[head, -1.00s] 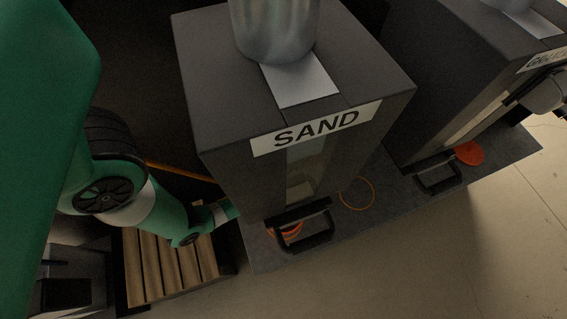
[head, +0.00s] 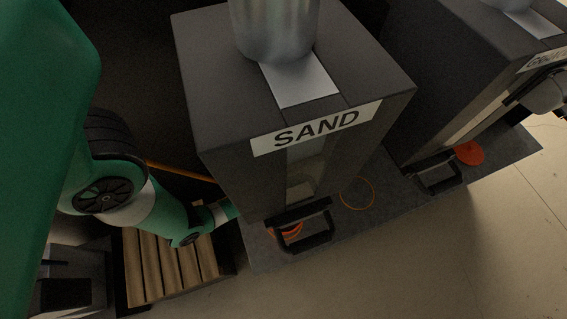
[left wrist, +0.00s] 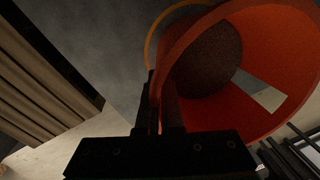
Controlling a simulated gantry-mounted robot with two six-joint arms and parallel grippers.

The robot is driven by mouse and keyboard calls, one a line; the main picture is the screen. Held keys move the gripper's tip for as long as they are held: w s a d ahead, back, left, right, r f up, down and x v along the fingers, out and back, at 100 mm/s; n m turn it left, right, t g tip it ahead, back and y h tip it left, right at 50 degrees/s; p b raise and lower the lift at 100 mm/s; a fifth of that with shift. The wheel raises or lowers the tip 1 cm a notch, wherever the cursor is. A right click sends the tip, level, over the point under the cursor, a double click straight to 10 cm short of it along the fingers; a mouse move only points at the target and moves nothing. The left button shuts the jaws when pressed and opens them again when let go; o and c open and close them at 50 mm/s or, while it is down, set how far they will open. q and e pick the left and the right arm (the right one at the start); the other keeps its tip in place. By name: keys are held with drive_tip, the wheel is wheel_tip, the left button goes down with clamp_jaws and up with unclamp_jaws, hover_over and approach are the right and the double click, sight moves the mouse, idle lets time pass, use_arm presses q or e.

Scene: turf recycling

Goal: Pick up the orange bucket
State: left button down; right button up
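The orange bucket (left wrist: 270,105) fills the upper right of the left wrist view, its open mouth facing the camera. Its inside looks dark, brownish and grainy. My left gripper (left wrist: 158,82) has its two black fingers close together, one on each side of the bucket's near wall. In the head view only a little orange of the bucket (head: 287,231) shows behind the black handle under the SAND dispenser. That dispenser hides my left fingertips there. Grey and black parts at the right edge look like my right gripper (head: 512,98); its fingers are unclear.
The SAND dispenser (head: 240,110) stands in the middle, its black handle (head: 316,238) low in front. A second dispenser (head: 470,70) stands right, with an orange round thing (head: 470,153) below. A thin orange ring (head: 357,193) lies on the grey mat (head: 345,232). A slatted wooden pallet (head: 170,272) lies left.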

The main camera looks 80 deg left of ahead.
use_arm(q)
drive_tip(key=shift+r, duration=0.15)
idle(0.3)
wheel_tip(320, 180, up, 3)
drive_tip(key=p, duration=0.3)
drive_tip(key=shift+r+p, duration=0.2)
drive_tip(key=shift+p, duration=0.1)
drive_tip(key=w+d, duration=0.4)
drive_tip(key=d, duration=1.3)
drive_tip(key=shift+w+d+b, duration=0.15)
drive_tip(key=shift+d+b, duration=0.15)
drive_tip(key=shift+d, duration=0.05)
